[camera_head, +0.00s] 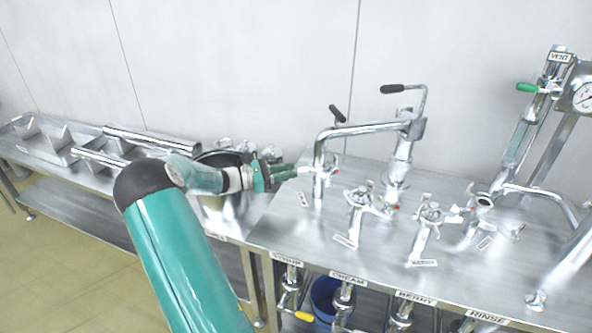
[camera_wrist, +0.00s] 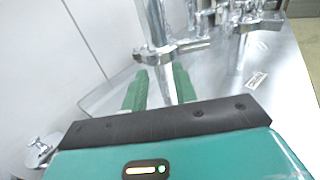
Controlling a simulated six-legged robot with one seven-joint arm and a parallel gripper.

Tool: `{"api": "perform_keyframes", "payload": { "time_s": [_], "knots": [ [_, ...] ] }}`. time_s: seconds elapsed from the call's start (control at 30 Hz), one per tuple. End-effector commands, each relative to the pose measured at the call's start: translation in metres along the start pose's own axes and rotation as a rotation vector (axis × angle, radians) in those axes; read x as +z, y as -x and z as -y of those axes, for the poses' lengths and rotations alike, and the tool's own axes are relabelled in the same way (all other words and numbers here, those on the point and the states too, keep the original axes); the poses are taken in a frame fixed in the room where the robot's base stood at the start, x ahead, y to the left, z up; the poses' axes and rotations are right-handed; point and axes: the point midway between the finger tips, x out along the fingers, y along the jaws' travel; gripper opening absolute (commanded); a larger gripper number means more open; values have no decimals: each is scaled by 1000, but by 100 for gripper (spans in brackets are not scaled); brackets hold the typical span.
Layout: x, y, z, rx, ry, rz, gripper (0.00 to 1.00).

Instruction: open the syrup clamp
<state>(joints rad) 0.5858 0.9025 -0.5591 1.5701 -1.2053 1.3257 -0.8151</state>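The leftmost clamp (camera_head: 326,169) sits on an upright steel pipe (camera_head: 318,186) at the left of the bench. I take it for the syrup clamp; the small plate (camera_head: 304,199) by its foot is not readable. In the wrist view the clamp (camera_wrist: 160,51) rings the pipe, and a metal arm (camera_wrist: 191,46) sticks out to the right. My gripper (camera_head: 300,171) is just left of the clamp. In the wrist view its two green fingers (camera_wrist: 160,75) are apart, with the tips just short of the clamp. The lower pipe shows between them. Whether they touch it is unclear.
More clamped pipes stand to the right, one (camera_head: 358,205) and another (camera_head: 429,216). A bent pipe with a black handle (camera_head: 392,89) rises behind. A green-handled valve (camera_head: 527,87) and gauge (camera_head: 584,97) are far right. A steel pot (camera_head: 222,209) stands left, below my arm.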

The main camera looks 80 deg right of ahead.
Motion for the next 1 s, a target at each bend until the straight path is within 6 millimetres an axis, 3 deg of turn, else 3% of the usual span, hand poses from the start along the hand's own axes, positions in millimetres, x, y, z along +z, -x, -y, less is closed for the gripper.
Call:
{"api": "perform_keyframes", "payload": {
  "time_s": [0.2,0.57,0.73,1.0],
  "knots": [
    [0,-29,-2,0,0,-1,28],
    [0,-34,-3,3,0,-1,28],
    [0,-34,-3,3,0,-1,0],
    [0,-34,-3,2,0,-1,0]
  ]
}}
